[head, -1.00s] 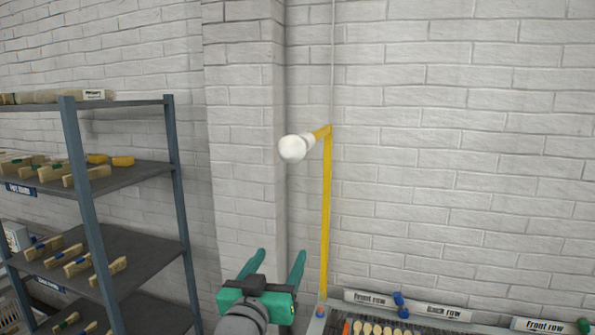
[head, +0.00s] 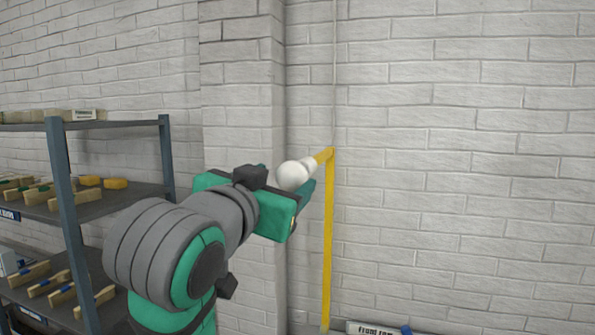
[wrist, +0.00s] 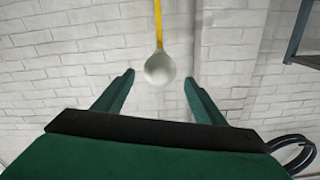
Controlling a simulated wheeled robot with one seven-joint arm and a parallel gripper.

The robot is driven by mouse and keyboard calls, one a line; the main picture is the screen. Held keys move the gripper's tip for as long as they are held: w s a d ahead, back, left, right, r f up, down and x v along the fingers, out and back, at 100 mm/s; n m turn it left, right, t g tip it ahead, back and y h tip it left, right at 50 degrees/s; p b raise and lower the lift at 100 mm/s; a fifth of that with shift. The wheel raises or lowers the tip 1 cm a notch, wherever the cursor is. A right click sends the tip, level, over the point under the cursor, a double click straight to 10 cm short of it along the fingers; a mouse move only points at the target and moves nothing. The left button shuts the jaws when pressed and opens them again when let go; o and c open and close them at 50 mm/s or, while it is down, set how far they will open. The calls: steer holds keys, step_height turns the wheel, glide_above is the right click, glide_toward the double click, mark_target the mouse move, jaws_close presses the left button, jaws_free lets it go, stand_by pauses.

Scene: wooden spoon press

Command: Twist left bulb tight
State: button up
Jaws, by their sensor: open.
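The white bulb (head: 293,175) sits at the end of a short yellow arm on a yellow post (head: 326,240) in front of the brick wall. My gripper (head: 290,182) is raised close to the bulb, with its fingers partly hidden by its own body. In the wrist view the bulb (wrist: 160,68) appears midway between the two green fingers (wrist: 160,80), near and slightly beyond their tips. The fingers are apart, and clear gaps show on both sides of the bulb. Whether the bulb lies between the fingertips in depth is hard to tell.
A grey shelf unit (head: 65,200) with wooden brushes or blocks stands at the left. A labelled strip (head: 375,328) shows at the bottom edge. The wall to the right of the post is clear.

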steer(key=x, duration=0.9)
steer(key=shift+w+f, duration=0.1)
steer(key=shift+w, duration=0.05)
steer(key=c, duration=1.1)
